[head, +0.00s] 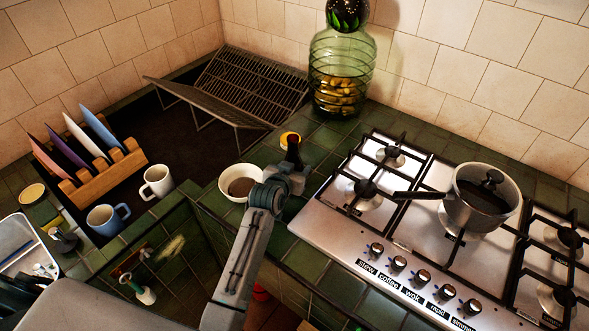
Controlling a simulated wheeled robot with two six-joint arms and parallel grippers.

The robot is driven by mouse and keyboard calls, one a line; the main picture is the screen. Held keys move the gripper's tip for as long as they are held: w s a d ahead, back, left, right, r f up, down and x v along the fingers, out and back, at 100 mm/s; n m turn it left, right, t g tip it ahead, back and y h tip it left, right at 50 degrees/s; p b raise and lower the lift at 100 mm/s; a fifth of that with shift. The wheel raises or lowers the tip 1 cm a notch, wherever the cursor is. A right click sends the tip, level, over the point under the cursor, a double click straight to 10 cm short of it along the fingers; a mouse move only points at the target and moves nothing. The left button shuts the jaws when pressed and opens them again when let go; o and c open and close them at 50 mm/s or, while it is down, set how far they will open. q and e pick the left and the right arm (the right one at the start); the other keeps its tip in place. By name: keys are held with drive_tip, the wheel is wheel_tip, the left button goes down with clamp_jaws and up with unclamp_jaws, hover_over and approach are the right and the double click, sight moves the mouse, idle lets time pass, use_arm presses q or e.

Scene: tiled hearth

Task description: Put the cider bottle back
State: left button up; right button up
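A dark brown bottle neck (293,153), which looks like the cider bottle, rises upright just behind the end of my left arm. The rest of the bottle is hidden behind my wrist. My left gripper (285,181) is at this bottle, over the green tiled counter between the white bowl and the hob. Its fingers are hidden, so I cannot tell whether it is shut on the bottle or only beside it. My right gripper is not in view.
A white bowl (239,184) stands left of my wrist, the gas hob (330,213) with a saucepan (482,197) right. Behind are a green glass jar (342,75) and a wire rack (250,85). Mugs (157,182) (107,219) and a plate holder (92,178) stand left.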

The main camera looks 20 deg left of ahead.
use_arm(q)
drive_tip(key=shift+w, duration=0.2)
drive_tip(key=o, duration=1)
drive_tip(key=shift+s, duration=0.1)
drive_tip(key=o, duration=0.4)
drive_tip(key=shift+s+r, duration=0.1)
drive_tip(key=shift+s, duration=0.05)
drive_tip(key=shift+c, duration=0.2)
drive_tip(key=shift+s+r, duration=0.1)
drive_tip(key=shift+s+a, duration=0.1)
drive_tip(key=shift+s, duration=0.1)
drive_tip(key=d+b+v, duration=0.1)
drive_tip(key=b+v, duration=0.1)
drive_tip(key=v, duration=0.9)
drive_tip(key=shift+s+a, duration=0.2)
drive_tip(key=shift+a, duration=0.25)
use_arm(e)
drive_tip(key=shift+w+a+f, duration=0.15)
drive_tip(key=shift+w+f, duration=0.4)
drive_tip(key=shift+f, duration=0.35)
